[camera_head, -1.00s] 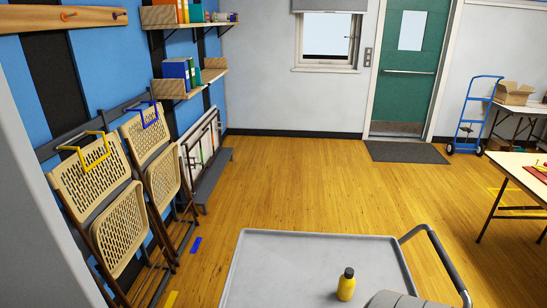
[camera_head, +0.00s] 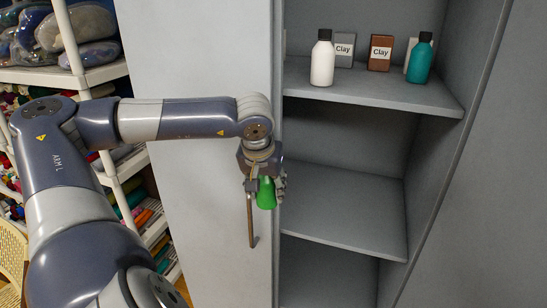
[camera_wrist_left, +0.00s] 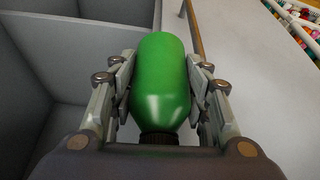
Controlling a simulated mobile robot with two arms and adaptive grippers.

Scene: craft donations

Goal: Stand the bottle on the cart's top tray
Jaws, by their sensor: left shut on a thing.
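A green bottle (camera_head: 266,194) is in my left gripper (camera_head: 264,182), in front of the open grey cabinet. In the left wrist view the bottle (camera_wrist_left: 160,80) lies between the two fingers, which press on its sides. Its dark cap (camera_wrist_left: 158,138) is toward my palm. In the head view the gripper hides part of the bottle. The cart and its top tray are not in view now. My right gripper is not in view.
A grey cabinet stands open; its upper shelf (camera_head: 375,93) holds a white bottle (camera_head: 322,62), a teal bottle (camera_head: 420,62) and clay boxes (camera_head: 380,53). The middle shelf (camera_head: 340,225) looks empty. A door handle (camera_head: 250,220) is close to the gripper. White shelving (camera_head: 90,78) stands left.

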